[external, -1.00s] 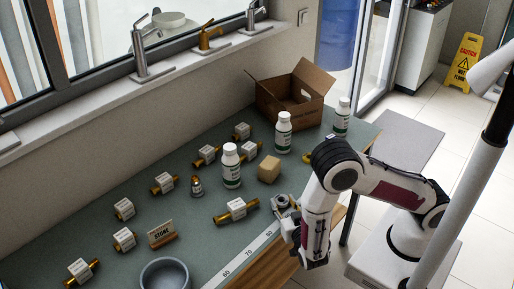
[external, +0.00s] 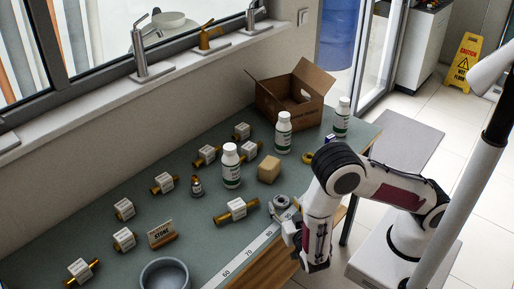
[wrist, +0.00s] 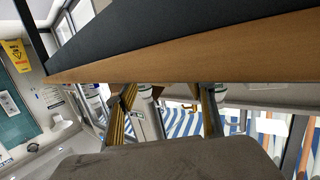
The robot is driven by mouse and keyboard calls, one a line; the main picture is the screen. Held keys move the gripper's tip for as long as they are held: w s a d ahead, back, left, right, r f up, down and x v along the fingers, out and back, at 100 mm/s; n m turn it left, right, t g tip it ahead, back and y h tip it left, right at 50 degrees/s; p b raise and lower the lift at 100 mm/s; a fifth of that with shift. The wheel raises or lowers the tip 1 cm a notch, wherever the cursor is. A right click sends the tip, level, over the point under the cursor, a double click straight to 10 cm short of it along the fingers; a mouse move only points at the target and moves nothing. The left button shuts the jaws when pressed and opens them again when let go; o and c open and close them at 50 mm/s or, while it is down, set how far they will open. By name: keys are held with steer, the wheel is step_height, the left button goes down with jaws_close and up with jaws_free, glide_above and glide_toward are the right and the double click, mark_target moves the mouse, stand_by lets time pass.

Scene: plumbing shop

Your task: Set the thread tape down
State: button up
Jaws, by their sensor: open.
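A small grey-white ring-shaped roll (external: 281,202), which looks like the thread tape, sits on the green bench top close to the front edge, by the numbered scale strip (external: 240,262). My gripper (external: 290,232) is just in front of the roll, low at the bench's front edge, and appears apart from it. The jaws are open with nothing seen between them. The fingertips are small and partly hidden by my wrist in the external view. The wrist view shows the wooden bench edge (wrist: 180,62) close up; the roll cannot be made out there.
A brass fitting with a white collar (external: 237,208) lies left of the roll, and a tan block (external: 269,169) behind it.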

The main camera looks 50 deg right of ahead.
steer(key=v, duration=0.4)
steer(key=shift+a+r, duration=0.15)
steer(key=shift+r, duration=0.3)
steer(key=shift+v, duration=1.15)
